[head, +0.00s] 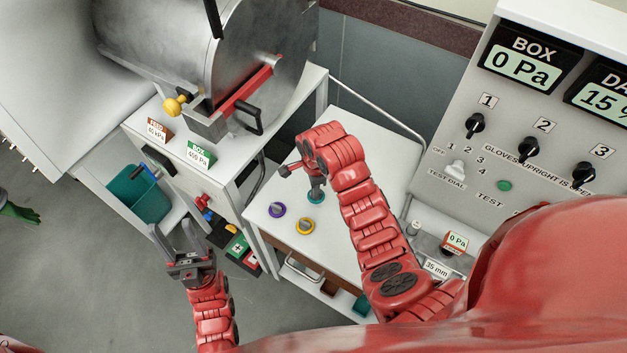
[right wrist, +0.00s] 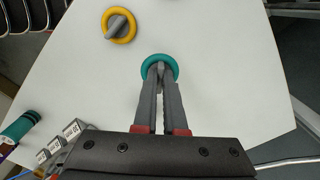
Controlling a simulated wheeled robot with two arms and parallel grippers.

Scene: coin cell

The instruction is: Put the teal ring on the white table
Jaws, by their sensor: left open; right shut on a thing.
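The teal ring (head: 316,198) is at the white table (head: 350,143), right of the other rings. In the right wrist view the teal ring (right wrist: 158,57) has the two fingertips of my right gripper (right wrist: 160,74) inside its outline. My right gripper (head: 316,186) points down at it and is shut on it, most likely by a grey middle piece that the fingers mostly hide. I cannot tell whether the ring touches the tabletop or hangs just above it. My left gripper (head: 180,243) is open and empty, left of the table, away from the rings.
A purple ring (head: 278,210) and a yellow ring (head: 305,227) lie on the white table; the yellow ring (right wrist: 119,26) also shows in the right wrist view. A steel chamber (head: 200,60) stands behind left. A dial panel (head: 530,120) is at right. The table's back is clear.

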